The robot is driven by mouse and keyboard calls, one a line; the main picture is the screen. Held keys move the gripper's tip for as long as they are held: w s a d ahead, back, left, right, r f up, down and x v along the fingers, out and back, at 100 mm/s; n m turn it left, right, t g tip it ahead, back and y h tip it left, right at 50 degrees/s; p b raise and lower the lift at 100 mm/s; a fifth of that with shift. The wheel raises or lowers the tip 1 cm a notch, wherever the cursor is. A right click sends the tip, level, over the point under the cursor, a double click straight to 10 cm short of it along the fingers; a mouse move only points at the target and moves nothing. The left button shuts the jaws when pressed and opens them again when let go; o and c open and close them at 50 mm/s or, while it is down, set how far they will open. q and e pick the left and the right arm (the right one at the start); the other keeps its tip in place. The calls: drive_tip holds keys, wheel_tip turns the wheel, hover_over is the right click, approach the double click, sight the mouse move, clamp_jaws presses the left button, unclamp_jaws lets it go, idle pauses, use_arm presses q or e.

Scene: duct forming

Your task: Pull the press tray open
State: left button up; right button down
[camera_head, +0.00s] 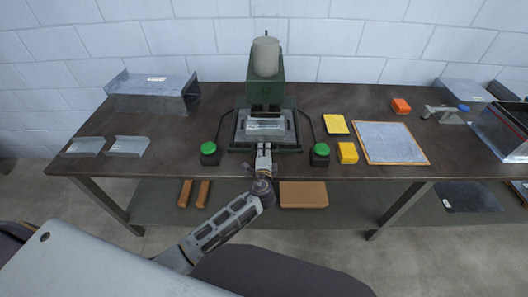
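The green press (265,88) with a grey cylinder on top stands at the back middle of the dark table. Its metal tray (243,128) lies at the base of the press, with a flat sheet-metal piece (265,126) on it. My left gripper (264,147) is at the front middle edge of the tray, its two fingers pointing away from me toward the press. The fingers look close together at the tray front. I cannot tell whether they hold a handle there, as the gripper covers that spot. My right gripper is not in view.
Two green-topped buttons (209,148) (321,149) flank the press front. Bent metal channels (152,90) lie at left. The table's front edge is below my gripper.

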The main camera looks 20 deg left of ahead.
use_arm(q)
drive_tip(key=shift+w+f, duration=0.1)
drive_tip(key=shift+w, duration=0.1)
drive_tip(key=c, duration=0.7)
drive_tip(key=shift+s, duration=0.1)
